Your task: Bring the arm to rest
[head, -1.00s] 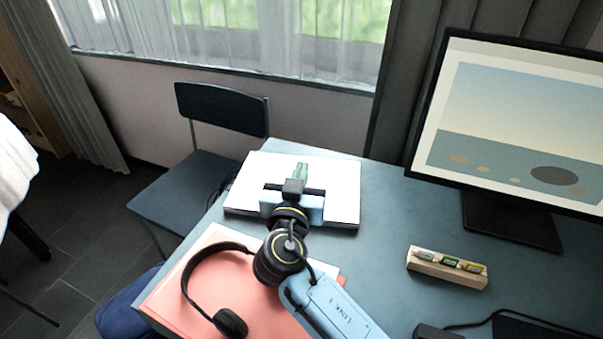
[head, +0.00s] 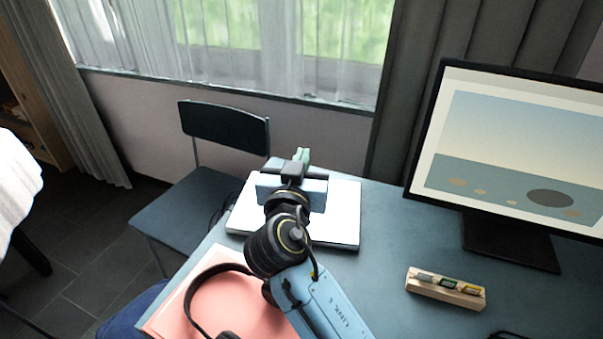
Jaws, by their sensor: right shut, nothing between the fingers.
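My right arm reaches in from the bottom of the head view. Its gripper (head: 301,155) has greenish fingertips, shut with nothing between them. In the picture it overlaps the far edge of a white flat slab (head: 342,222) on the blue-grey table (head: 385,265). It looks raised above the slab, but its exact height cannot be told. The wrist and forearm hide part of the slab and of the pink folder below. My left gripper is not in view.
Black headphones (head: 197,287) lie on the pink folder (head: 236,312), near my forearm. A wooden block with small coloured pieces (head: 446,288) lies to the right. A monitor (head: 515,150) stands at the back right. A chair (head: 185,210) is beyond the table's left edge.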

